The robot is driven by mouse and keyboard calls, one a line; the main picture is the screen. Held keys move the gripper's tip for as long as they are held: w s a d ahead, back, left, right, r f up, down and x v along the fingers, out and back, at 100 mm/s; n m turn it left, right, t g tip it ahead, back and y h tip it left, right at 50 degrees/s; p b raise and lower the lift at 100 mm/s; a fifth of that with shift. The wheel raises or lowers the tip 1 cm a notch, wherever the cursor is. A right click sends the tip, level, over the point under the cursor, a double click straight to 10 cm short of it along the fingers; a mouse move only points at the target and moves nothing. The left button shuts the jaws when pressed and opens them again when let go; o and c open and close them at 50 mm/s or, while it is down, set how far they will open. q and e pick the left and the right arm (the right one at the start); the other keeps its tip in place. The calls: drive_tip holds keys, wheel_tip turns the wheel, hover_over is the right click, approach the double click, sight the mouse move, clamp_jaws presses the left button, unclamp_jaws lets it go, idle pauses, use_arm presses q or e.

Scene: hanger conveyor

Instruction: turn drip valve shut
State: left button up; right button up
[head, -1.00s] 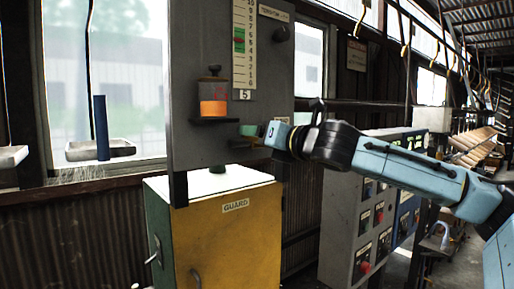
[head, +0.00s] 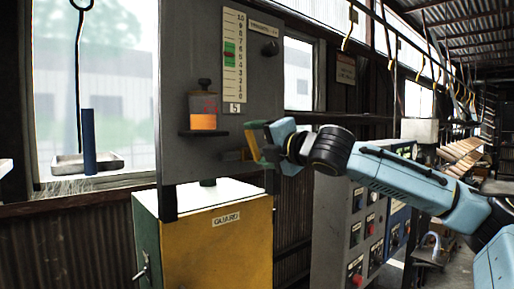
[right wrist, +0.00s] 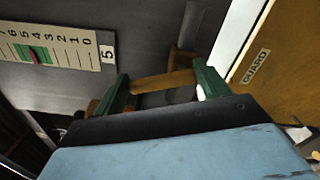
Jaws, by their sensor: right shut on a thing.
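My right gripper (head: 256,146) is at the grey panel (head: 182,80), just right of and below a bottle of orange liquid (head: 203,121). In the right wrist view its two green fingers (right wrist: 161,88) stand on either side of a brown bar (right wrist: 152,84), which seems to be the drip valve's handle. The gripper is shut on it. A brown block (right wrist: 182,57) sits on the panel behind the bar. The fingers and wrist hide much of the valve in the head view. My left gripper is not in view.
A numbered scale (head: 234,60) with a green band is on the panel. A yellow guard box (head: 225,245) stands below. A switch cabinet (head: 335,225) is at right, under my arm. A tray with a blue post (head: 89,142) hangs at left.

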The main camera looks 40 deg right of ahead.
drive_tip(key=shift+d+m+b, duration=0.25)
drive_tip(key=shift+d+m, duration=0.05)
drive_tip(key=shift+m, duration=0.75)
drive_tip(key=shift+d+m+b, duration=0.2)
drive_tip(key=shift+d+m, duration=0.05)
drive_tip(key=shift+m, duration=0.8)
drive_tip(key=o, duration=1.4)
drive_tip(key=shift+s, duration=0.1)
drive_tip(key=s+a+b, duration=0.1)
drive_tip(key=s+b, duration=0.7)
drive_tip(key=s, duration=0.5)
drive_tip(key=shift+s+b, duration=0.15)
drive_tip(key=shift+b, duration=0.2)
